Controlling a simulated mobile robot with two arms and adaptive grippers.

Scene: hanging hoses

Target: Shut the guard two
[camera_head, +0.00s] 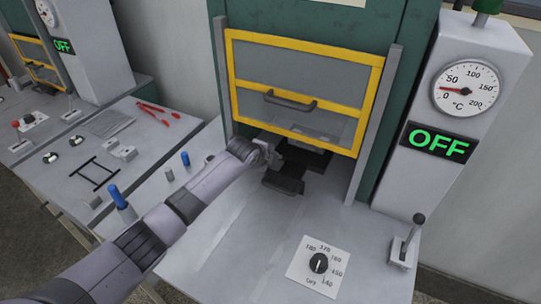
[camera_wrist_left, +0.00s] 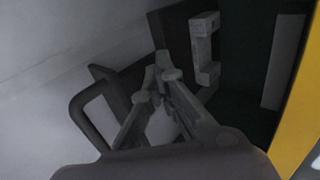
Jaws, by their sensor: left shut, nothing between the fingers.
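The near guard (camera_head: 300,137) is a clear panel in a yellow frame with a dark bar handle (camera_head: 290,102). It hangs raised between grey side rails, with an open gap under its lower bar. No number shows on it. My left gripper (camera_head: 270,152) is at that gap, just below the lower bar at its left part. Its fingers are shut and empty in the left wrist view (camera_wrist_left: 163,72). There the guard's yellow frame (camera_wrist_left: 303,115) runs along the right edge, apart from the fingers. My right gripper is out of view.
A black part with a handle (camera_head: 284,185) juts from the gap; its handle loop (camera_wrist_left: 82,105) is left of my fingers. A pale C-shaped block (camera_wrist_left: 204,50) is inside. A dial (camera_head: 318,263), lever (camera_head: 405,245), gauge (camera_head: 467,88) and green OFF sign (camera_head: 438,142) are nearby.

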